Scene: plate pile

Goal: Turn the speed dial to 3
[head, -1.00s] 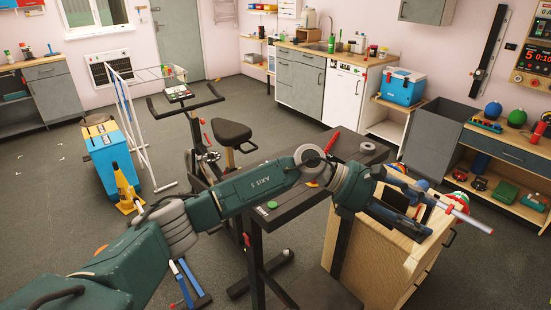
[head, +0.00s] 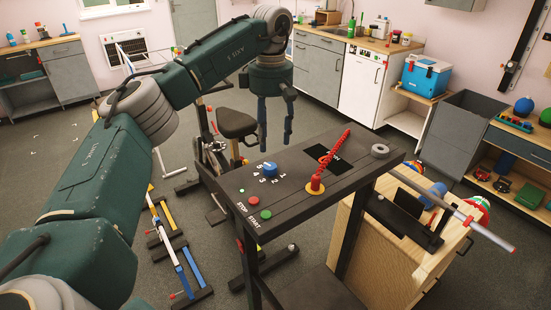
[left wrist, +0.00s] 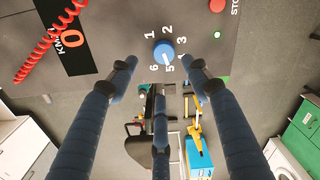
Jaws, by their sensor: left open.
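The blue speed dial (head: 269,169) sits on the dark console panel (head: 225,186) with white numbers around it. In the left wrist view the dial (left wrist: 164,53) is ringed by the numbers 1 to 6; I cannot tell which one it points to. My left gripper (head: 276,146) hangs fingers down behind the dial in the head view, open and empty. In the left wrist view its spread fingers (left wrist: 161,66) lie around the dial in the picture, apparently without touching it. My right gripper is not in view.
An exercise bike (head: 236,124) stands behind. A wooden cabinet (head: 405,241) stands at right.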

